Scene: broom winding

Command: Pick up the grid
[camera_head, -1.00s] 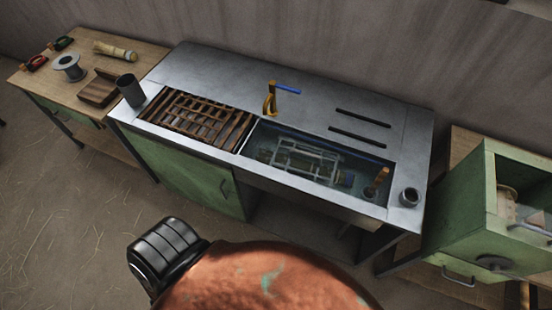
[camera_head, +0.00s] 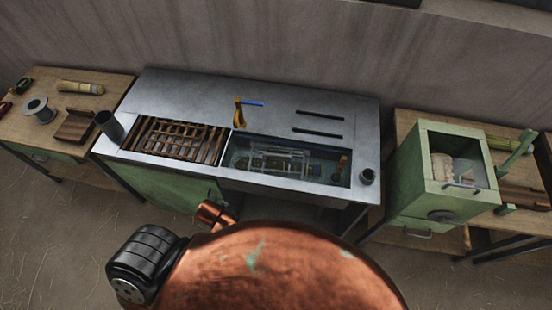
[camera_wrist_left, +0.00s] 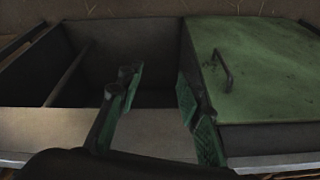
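A brown slatted grid (camera_head: 178,139) lies in the left opening of the metal-topped bench in the head view. A grey metal wire frame (camera_head: 277,162), also grid-like, sits in the water basin (camera_head: 233,165) to its right. My left gripper (camera_wrist_left: 158,98) shows in the left wrist view, with its two green-padded fingers apart and nothing between them. It faces the bench's green door (camera_wrist_left: 262,72) and the dark open space beside it. Neither grid shows in that view. My right gripper is not in view.
A faucet with a blue lever (camera_head: 239,112) stands behind the basin. A dark cup (camera_head: 108,126) stands at the bench's left end and a small cup (camera_head: 367,176) at its right. A wooden table (camera_head: 22,128) is at left; a green cabinet (camera_head: 408,190) is at right.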

